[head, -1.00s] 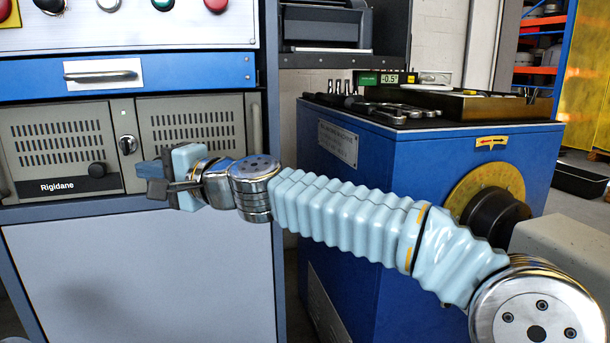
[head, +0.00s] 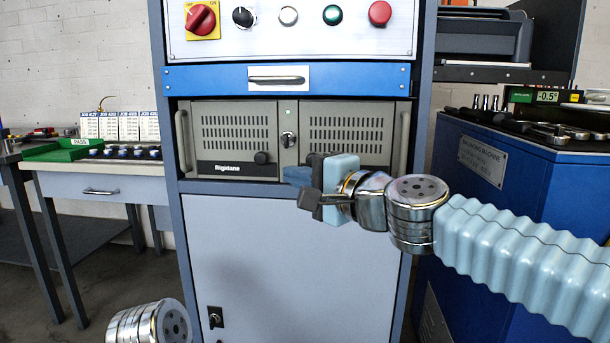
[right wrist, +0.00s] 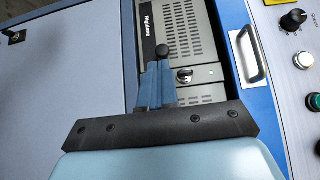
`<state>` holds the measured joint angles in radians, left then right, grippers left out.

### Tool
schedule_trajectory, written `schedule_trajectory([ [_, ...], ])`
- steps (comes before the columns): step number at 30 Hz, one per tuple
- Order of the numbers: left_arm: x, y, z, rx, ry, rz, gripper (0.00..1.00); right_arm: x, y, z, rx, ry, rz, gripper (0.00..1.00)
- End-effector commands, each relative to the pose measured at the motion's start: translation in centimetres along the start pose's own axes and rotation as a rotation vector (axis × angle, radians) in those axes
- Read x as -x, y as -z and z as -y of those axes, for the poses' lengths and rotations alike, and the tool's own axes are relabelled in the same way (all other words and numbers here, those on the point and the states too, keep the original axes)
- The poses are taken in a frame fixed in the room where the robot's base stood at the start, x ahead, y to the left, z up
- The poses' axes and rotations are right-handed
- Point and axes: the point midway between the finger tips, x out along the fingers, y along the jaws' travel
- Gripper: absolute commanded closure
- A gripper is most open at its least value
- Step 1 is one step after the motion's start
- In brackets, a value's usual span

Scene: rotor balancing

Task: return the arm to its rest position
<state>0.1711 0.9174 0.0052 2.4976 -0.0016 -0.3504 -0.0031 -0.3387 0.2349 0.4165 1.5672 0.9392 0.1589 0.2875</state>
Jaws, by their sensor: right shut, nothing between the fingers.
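My right arm comes in from the right in the head view, with a pale blue ribbed sleeve (head: 520,255) and shiny metal joints. My right gripper (head: 302,187) is in front of the control cabinet, near the lower edge of the grey Rigidane unit (head: 235,140). Its fingers are shut and hold nothing. In the right wrist view the gripper (right wrist: 157,75) shows two blue-grey fingers together, with the unit's panel behind them. A metal joint (head: 150,322) at the bottom left seems to be part of my left arm. My left gripper is not in view.
The cabinet's blue drawer (head: 220,78) is shut, below a panel of knobs and buttons. The blue balancing machine (head: 480,215) stands at the right, partly behind my arm, with tools on top. A workbench (head: 75,187) with a green tray (head: 70,150) stands at the left.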

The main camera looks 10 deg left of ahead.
Motion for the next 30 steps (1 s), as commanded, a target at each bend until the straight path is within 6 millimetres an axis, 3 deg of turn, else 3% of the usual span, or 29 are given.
schedule_trajectory([
  [6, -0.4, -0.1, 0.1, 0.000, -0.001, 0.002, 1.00, 2.4, -3.2, 0.0, 0.002, 0.001, 0.001, 1.00],
  [10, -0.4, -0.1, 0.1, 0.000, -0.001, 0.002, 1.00, 3.2, -4.4, 0.1, 0.001, 0.000, 0.000, 1.00],
  [14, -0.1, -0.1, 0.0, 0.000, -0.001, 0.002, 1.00, 3.1, -3.9, -1.3, 0.006, -0.027, -0.015, 1.00],
  [16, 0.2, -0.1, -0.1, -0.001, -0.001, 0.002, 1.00, 2.3, -2.4, -3.7, 0.022, -0.076, -0.037, 1.00],
  [20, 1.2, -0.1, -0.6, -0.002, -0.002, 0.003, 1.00, 1.0, 2.2, -11.8, 0.073, -0.234, -0.098, 1.00],
  [23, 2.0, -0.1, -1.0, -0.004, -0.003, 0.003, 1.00, 1.2, 5.7, -20.0, 0.127, -0.389, -0.132, 1.00],
  [26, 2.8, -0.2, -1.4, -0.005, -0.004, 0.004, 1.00, 2.9, 8.3, -28.3, 0.179, -0.547, -0.137, 1.00],
  [30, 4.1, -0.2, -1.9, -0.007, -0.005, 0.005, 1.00, 7.4, 9.9, -39.8, 0.244, -0.766, -0.095, 1.00],
])
